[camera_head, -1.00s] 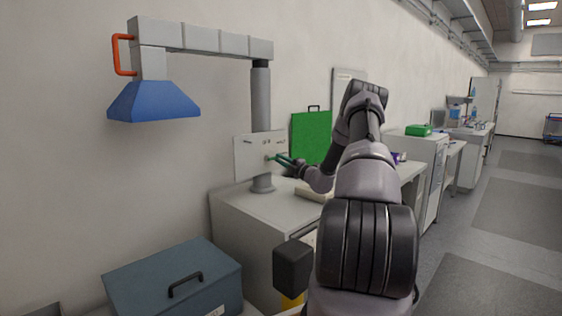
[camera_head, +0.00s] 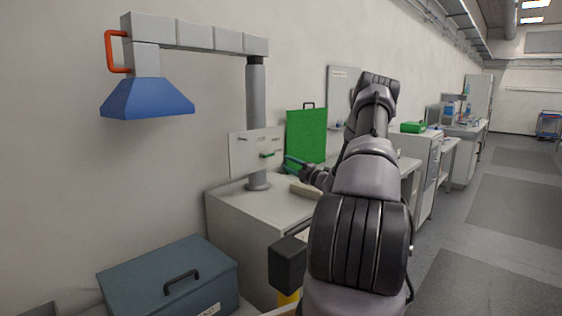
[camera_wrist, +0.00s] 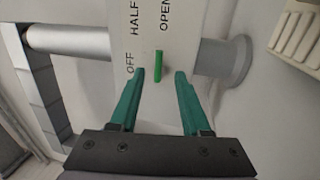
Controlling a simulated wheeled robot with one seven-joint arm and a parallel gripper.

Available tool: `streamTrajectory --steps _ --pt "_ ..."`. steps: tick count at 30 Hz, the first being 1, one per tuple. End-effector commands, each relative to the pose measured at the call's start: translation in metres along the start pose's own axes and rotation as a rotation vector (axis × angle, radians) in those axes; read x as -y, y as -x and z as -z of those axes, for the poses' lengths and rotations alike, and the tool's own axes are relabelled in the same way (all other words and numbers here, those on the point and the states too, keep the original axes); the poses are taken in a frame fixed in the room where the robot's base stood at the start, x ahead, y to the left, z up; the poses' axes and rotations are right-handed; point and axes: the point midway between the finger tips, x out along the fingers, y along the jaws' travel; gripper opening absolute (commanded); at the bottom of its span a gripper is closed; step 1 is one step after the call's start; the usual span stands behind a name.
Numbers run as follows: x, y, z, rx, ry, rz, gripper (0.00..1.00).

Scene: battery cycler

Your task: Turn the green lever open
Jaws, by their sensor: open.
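The green lever (camera_head: 267,154) is a short bar on a white panel (camera_head: 243,153) fixed to the grey post. It also shows in the wrist view (camera_wrist: 158,67), lined up between the fingertips with gaps on both sides. The panel carries the labels OFF, HALF and OPEN, which run sideways in the wrist view; the lever lies below the word OPEN there. My gripper (camera_wrist: 160,72) has teal fingers spread apart and empty. In the head view my gripper (camera_head: 290,161) is to the right of the lever, apart from it.
A blue hood (camera_head: 148,98) with an orange handle hangs from the post's arm. A green board (camera_head: 306,136) leans by the wall behind my gripper. A blue-grey case (camera_head: 165,277) sits at lower left. The cabinet top (camera_head: 230,197) is bare at its front left.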

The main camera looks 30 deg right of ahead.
Motion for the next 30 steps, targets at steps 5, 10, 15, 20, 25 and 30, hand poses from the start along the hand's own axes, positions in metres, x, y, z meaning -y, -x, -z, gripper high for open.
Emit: streamTrajectory --steps 5,10,15,20,25,30 --pt "0.000 0.023 0.000 0.001 -0.001 0.001 0.47" --pt "0.000 0.029 0.000 0.000 0.000 0.001 0.47" --pt "0.000 0.029 0.000 -0.001 0.000 0.001 0.47" --pt "0.000 0.029 0.000 -0.001 0.000 0.001 0.47" --pt "-0.003 0.026 0.005 -0.017 0.017 0.005 0.47" --pt "-0.038 0.002 0.060 -0.193 0.204 0.047 0.47"
